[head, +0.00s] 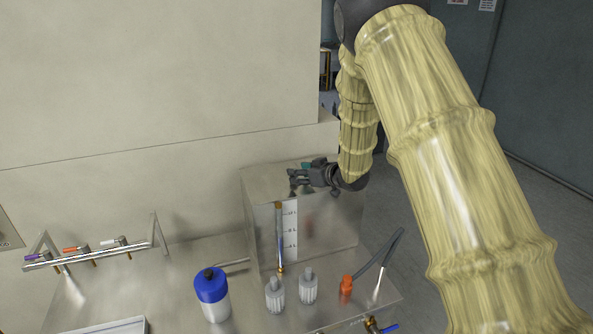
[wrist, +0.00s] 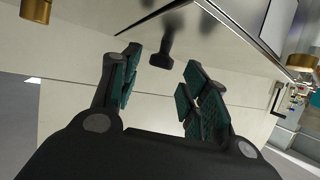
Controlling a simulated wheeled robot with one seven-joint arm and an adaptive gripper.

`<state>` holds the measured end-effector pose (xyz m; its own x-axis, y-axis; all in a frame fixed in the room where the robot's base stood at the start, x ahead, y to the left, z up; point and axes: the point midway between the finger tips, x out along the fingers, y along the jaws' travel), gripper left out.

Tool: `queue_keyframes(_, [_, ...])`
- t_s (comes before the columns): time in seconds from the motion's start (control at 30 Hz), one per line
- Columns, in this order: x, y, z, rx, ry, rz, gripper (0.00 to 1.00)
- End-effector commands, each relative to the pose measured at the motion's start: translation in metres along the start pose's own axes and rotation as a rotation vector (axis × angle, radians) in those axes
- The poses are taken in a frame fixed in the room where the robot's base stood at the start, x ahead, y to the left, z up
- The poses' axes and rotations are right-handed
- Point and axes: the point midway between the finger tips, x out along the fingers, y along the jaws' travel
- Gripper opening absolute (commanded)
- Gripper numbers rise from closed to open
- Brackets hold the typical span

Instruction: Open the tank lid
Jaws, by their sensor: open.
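The tank (head: 310,232) is a shiny metal box with a marked level scale on its front, standing on the metal bench. My gripper (head: 296,181) is at the tank's top, near its right side, with its fingers pointing left. In the wrist view my gripper (wrist: 162,72) is open, with green-padded fingers spread apart and nothing held. A small dark knob or handle (wrist: 160,58) on the metal surface shows beyond and between the fingertips, apart from them. The lid's edge cannot be told from the tank top, and no opening shows.
A blue-capped bottle (head: 212,295), two grey-capped bottles (head: 308,288) and an orange-capped item (head: 346,288) stand in front of the tank. A rail with coloured valves (head: 90,254) is at left. A wall (head: 150,80) rises behind.

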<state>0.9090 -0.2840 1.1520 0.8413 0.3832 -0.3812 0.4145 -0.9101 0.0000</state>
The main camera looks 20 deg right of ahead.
Motion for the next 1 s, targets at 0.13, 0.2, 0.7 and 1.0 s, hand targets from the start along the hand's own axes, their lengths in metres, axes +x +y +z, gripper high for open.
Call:
queue_keyframes(0.13, [0.014, 0.0, -0.001, 0.0, -0.001, 0.0, 0.45])
queue_keyframes(0.2, [0.019, 0.0, -0.001, 0.0, -0.001, 0.0, 0.45])
queue_keyframes(0.7, [0.026, 0.0, 0.001, 0.0, -0.001, 0.0, 0.38])
queue_keyframes(1.0, [0.026, 0.0, 0.0, 0.0, 0.0, 0.001, 0.0])
